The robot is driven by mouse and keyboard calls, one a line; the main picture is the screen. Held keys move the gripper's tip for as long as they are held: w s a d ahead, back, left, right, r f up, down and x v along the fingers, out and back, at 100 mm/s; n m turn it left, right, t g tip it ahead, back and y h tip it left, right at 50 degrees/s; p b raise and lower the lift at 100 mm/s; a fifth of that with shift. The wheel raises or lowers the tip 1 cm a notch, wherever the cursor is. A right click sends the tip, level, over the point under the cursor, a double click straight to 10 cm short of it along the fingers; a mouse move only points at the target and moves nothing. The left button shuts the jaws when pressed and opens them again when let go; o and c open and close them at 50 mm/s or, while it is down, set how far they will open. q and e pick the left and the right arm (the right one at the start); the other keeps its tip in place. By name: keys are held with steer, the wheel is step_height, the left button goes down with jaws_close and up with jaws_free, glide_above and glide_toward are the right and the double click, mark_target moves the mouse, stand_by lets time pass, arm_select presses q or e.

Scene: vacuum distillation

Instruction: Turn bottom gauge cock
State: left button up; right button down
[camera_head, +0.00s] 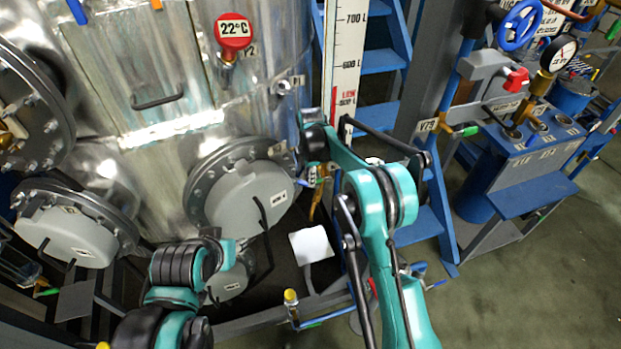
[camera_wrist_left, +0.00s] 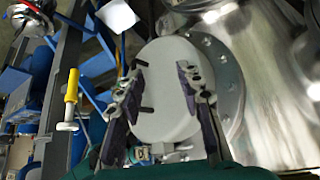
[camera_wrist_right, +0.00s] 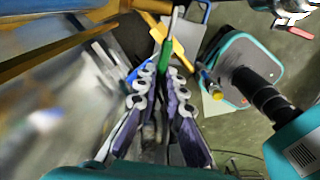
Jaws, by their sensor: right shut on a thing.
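In the right wrist view, a green lever handle (camera_wrist_right: 166,50) lies between the fingertips of my right gripper (camera_wrist_right: 161,72). The fingers are closed on it. The cock body is mostly hidden by the fingers, and in the head view my arm covers much of this spot. My left gripper (camera_wrist_left: 161,68) is open and empty, in front of a grey round tank cover (camera_wrist_left: 172,100).
The steel tank (camera_head: 160,100) carries several flanged covers, one (camera_head: 245,195) near my left gripper. Blue stairs (camera_head: 385,60) stand behind the scale. A blue pump unit (camera_head: 525,150) with valves stands at right. Green floor at lower right is clear.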

steer(key=shift+w+d+r+y, duration=0.1)
steer(key=shift+d+r+y, duration=0.1)
steer(key=shift+r+y, duration=0.4)
steer(key=shift+f, duration=0.15)
steer(key=c, duration=1.6)
jaws_free()
steer(key=r, duration=0.4)
steer(key=d+r, duration=0.1)
steer(key=r, duration=0.7)
steer(key=shift+w+d, duration=0.2)
